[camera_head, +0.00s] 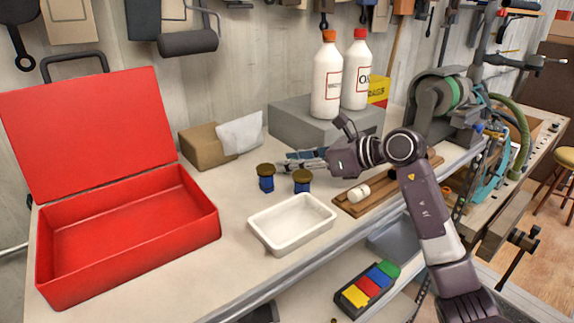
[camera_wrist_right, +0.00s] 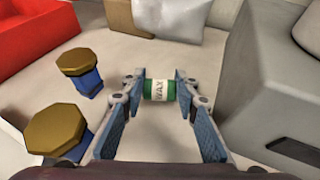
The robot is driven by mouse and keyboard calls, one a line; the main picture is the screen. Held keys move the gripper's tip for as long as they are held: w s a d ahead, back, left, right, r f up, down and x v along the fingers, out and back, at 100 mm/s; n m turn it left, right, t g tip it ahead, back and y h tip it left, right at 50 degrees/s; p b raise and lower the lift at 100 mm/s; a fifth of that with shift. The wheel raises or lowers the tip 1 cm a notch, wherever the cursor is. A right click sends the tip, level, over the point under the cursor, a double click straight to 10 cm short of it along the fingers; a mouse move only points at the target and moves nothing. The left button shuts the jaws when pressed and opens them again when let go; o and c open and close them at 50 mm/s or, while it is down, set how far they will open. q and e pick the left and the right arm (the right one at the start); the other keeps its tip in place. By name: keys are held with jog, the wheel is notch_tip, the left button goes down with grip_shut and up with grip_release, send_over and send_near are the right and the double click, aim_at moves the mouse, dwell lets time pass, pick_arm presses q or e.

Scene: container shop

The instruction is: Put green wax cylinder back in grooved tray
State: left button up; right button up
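The green wax cylinder (camera_wrist_right: 160,90), with a white WAX label, lies on the bench in the right wrist view. It shows between the tips of my right gripper (camera_wrist_right: 160,92), with small gaps at both sides. The gripper is open and empty. In the head view my right gripper (camera_head: 300,162) reaches left over the bench, and I cannot make out the green cylinder there. A long wooden tray (camera_head: 417,173), which looks grooved, lies at the bench's front right and holds a white cylinder (camera_head: 358,193). My left gripper is not in view.
Two blue jars with brown lids (camera_head: 265,178) (camera_head: 302,181) stand close to the gripper. Also near are a white tray (camera_head: 292,222), an open red box (camera_head: 125,237), a cardboard box (camera_head: 203,146) and a grey block (camera_head: 290,125) bearing bottles. A dark holder with coloured blocks (camera_head: 367,287) sits below.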

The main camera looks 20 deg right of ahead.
jog(key=shift+c, duration=1.3)
jog(key=shift+a, duration=0.1)
jog(key=shift+r, duration=0.1)
